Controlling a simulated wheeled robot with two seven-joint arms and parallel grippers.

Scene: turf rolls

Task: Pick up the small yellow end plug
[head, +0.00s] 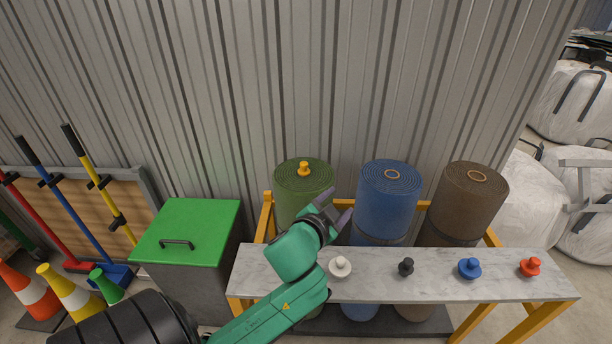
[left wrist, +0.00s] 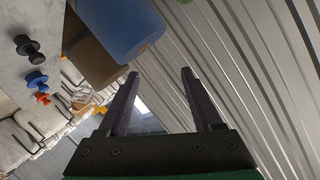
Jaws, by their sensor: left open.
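The small yellow end plug (head: 304,169) sits upright on top of the green turf roll (head: 300,190), at its centre, in the head view. It does not show in the left wrist view. My left gripper (head: 338,204) is in front of the rolls, to the right of and lower in the picture than the yellow plug, apart from it. Its fingers are spread with nothing between them, as the left wrist view (left wrist: 160,74) also shows. My left arm hides part of the green roll's lower side. My right gripper is not in view.
A blue roll (head: 388,205) and a brown roll (head: 465,205) stand right of the green one. A marble shelf (head: 375,288) in front bears white (head: 340,267), black (head: 406,267), blue (head: 469,268) and red (head: 530,267) plugs. A green-lidded bin (head: 190,228) stands left. A corrugated wall rises behind.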

